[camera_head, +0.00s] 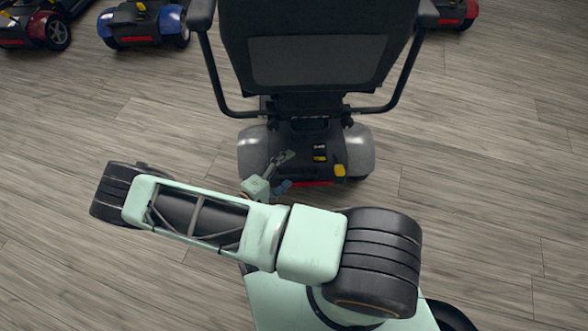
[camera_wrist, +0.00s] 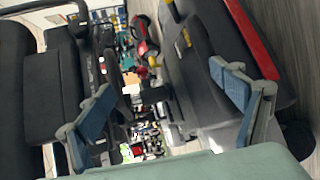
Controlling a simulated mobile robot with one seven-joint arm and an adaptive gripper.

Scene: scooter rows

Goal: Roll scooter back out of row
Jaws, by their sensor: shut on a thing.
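The scooter (camera_head: 318,62), with a dark seat back, armrests and grey rear fenders, stands upright with its rear facing me in the head view. Its rear has a red strip and a yellow lever. My gripper (camera_head: 279,174) is at the left part of that rear, just below the seat. In the wrist view my gripper (camera_wrist: 165,98) shows its blue pads set wide apart, shut on the scooter. The scooter's dark rear body (camera_wrist: 190,78) lies by the right finger. The exact gripped part is hard to make out, and my arm hides the floor below.
A blue scooter (camera_head: 146,28) and a red scooter (camera_head: 32,28) stand at the upper left. Part of another red one (camera_head: 457,14) shows at the upper right. The wood-look floor (camera_head: 480,170) is clear to both sides of the scooter.

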